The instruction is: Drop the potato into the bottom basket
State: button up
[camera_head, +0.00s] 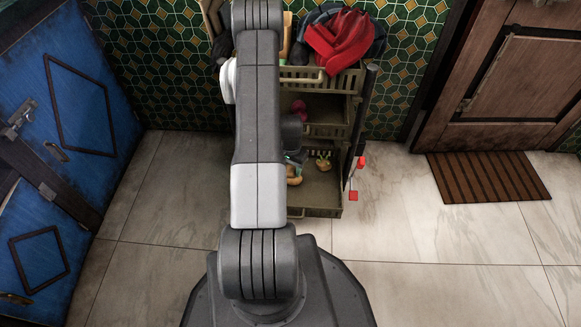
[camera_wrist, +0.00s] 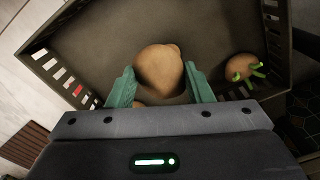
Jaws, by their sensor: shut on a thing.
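The potato (camera_wrist: 160,70) is tan and rounded. In the wrist view my gripper (camera_wrist: 158,84) is shut on it, with a green finger on each side. The potato is over the floor of the bottom basket (camera_wrist: 108,38); whether it touches that floor is hard to tell. In the head view the bottom basket (camera_head: 318,211) is the lowest tier of an olive rack, and my arm hides its left part and most of my gripper.
An onion-like vegetable with green sprouts (camera_wrist: 241,68) lies in the bottom basket, right of the potato. The middle basket (camera_head: 325,131) is close above.

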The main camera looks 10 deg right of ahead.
aim_at(291, 175)
jog(key=shift+f+b, duration=1)
jog(key=shift+f, duration=1.4)
jog(key=o, duration=1.1)
jog(key=shift+c, duration=0.2)
notch_tip(291, 175, up, 14)
jog(key=p, duration=0.4)
jog(key=shift+f, duration=0.1)
